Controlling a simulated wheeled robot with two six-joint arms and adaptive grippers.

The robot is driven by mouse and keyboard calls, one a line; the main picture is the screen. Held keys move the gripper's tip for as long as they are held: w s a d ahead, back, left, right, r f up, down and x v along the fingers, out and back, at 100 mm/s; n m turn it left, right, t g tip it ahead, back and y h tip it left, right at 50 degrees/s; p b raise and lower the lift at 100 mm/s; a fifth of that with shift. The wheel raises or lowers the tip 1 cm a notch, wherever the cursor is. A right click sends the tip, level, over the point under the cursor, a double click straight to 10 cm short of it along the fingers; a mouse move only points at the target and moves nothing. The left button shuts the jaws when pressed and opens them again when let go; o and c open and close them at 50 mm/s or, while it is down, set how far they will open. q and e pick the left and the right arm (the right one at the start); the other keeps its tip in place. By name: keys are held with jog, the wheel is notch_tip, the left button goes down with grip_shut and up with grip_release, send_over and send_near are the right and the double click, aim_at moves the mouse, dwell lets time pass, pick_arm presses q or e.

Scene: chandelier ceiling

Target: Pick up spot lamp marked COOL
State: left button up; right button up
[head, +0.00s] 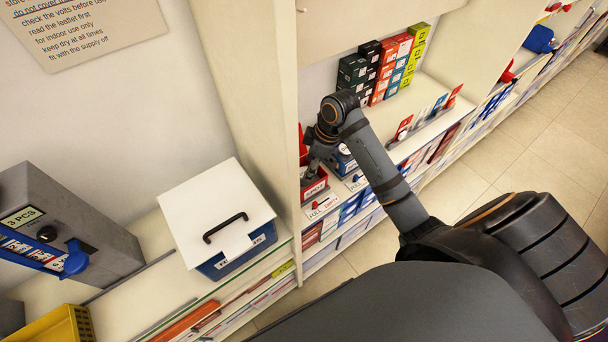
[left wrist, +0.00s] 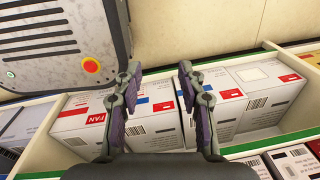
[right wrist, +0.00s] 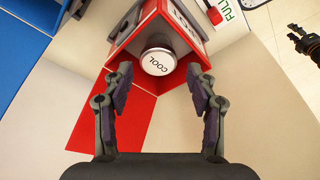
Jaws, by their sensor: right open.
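The spot lamp marked COOL (right wrist: 157,63) shows its round white face in the right wrist view. It sits in a red open box (right wrist: 122,48) with lettering on its side, only partly readable. My right gripper (right wrist: 159,80) is open, its fingertips on either side just short of the lamp, with nothing held. In the head view my right gripper (head: 312,163) reaches into the shelf bay above a red box (head: 315,187); the lamp cannot be made out there. My left gripper (left wrist: 156,85) is open and empty above cartons, some marked FAN (left wrist: 90,122).
A shelf upright (head: 262,120) stands close left of my right gripper. Stacked small cartons (head: 385,65) stand behind it. A white-lidded blue case (head: 218,225) is on the left counter. In the left wrist view, a grey unit with a red button (left wrist: 91,66) is near the left fingers.

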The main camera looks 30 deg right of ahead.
jog(key=shift+x, duration=0.8)
jog(key=x, duration=0.2)
jog(key=shift+w+a+f+p, duration=0.1)
jog(key=shift+f+p, duration=0.25)
jog(key=shift+p, duration=0.05)
jog(key=shift+x, duration=0.75)
jog(key=c, duration=0.4)
pick_arm(q)
jog(key=shift+t, duration=0.3)
jog(key=w, duration=0.2)
jog(key=w+r, duration=0.1)
jog(key=w, duration=0.1)
pick_arm(e)
jog(key=c, duration=0.6)
jog(key=shift+o, duration=0.2)
jog(key=shift+r, duration=0.1)
pick_arm(q)
jog(key=shift+s+f+b, duration=0.1)
jog(key=shift+f+b, duration=0.2)
pick_arm(e)
notch_tip(320, 180, up, 10)
jog(key=shift+f, duration=0.1)
